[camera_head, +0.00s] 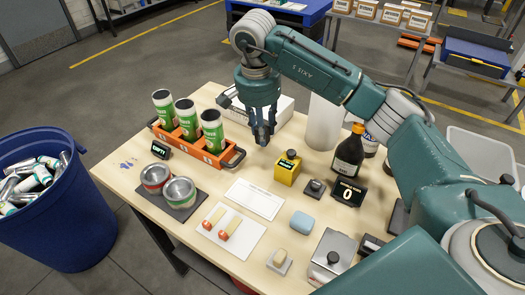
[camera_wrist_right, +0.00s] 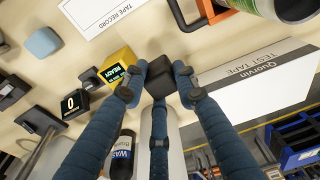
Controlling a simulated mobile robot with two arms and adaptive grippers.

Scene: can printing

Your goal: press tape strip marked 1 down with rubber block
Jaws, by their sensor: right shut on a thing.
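My right gripper (camera_head: 262,136) hangs above the far middle of the table, between the orange can rack and the yellow device. In the right wrist view the gripper (camera_wrist_right: 160,84) is shut on a dark block (camera_wrist_right: 161,72), held clear of the table. No tape strip marked 1 can be made out. Two cream pieces with red ends, one of them here (camera_head: 230,222), lie on a white sheet (camera_head: 248,238) near the front; no number is readable on them. The tape record sheet (camera_head: 255,198) lies behind them. My left gripper is not in view.
The orange rack (camera_head: 206,155) with green and white cans stands left of the gripper. A yellow device (camera_head: 287,168), a dark bottle (camera_head: 348,155) and a display reading 0 (camera_head: 348,192) are right. Two tins (camera_head: 178,192) and a blue block (camera_head: 302,222) are nearer.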

